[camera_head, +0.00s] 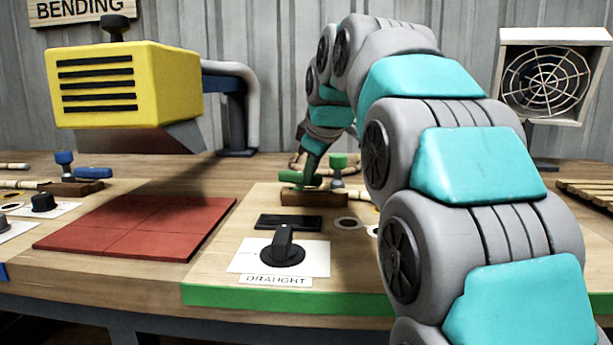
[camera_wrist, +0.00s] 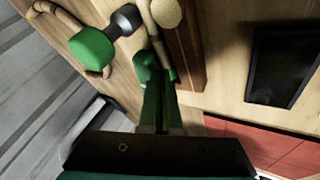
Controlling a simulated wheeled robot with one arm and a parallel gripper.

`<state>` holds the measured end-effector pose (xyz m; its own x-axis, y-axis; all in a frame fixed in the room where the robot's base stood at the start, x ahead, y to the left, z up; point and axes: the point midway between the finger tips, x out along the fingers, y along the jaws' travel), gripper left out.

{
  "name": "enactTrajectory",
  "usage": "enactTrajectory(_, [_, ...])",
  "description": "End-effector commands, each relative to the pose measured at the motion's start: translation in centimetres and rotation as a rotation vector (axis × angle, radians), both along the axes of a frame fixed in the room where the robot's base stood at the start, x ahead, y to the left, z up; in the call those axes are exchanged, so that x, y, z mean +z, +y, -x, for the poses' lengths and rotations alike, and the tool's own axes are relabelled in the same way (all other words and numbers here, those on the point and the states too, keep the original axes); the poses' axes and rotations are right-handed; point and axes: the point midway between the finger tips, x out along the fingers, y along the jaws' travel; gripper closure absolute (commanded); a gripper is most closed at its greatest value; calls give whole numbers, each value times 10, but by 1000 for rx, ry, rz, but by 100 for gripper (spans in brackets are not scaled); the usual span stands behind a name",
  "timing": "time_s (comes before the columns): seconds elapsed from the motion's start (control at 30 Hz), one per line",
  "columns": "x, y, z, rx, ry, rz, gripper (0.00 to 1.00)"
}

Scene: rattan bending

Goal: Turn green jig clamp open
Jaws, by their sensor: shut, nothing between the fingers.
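The green jig clamp's lever (camera_head: 298,178) lies low along the brown wooden jig block (camera_head: 315,198) in the head view. A green-topped grey post (camera_head: 338,161) stands beside it and also shows in the wrist view (camera_wrist: 92,48). My gripper (camera_head: 309,172) points down at the lever; its dark green fingers (camera_wrist: 158,85) are closed together with nothing between them. In the wrist view the green lever (camera_wrist: 146,64) is right at the fingertips. Contact is likely but cannot be told for sure. The fingers hide part of the lever.
A black draught knob (camera_head: 283,248) and a dark plate (camera_head: 289,222) are in front of the jig. A red tiled mat (camera_head: 140,226) lies left under a yellow hood (camera_head: 125,85). A blue clamp (camera_head: 93,174) is far left, a fan box (camera_head: 550,80) at right.

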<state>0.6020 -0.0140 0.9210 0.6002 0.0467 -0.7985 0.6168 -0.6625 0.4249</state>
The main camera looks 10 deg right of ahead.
Motion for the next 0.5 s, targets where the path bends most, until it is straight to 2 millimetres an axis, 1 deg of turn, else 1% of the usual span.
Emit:
enactTrajectory(0.27, [0, -9, -3, 180, -1, -3, 100])
enactTrajectory(0.5, [0, -14, -4, 180, 0, 1, 100])
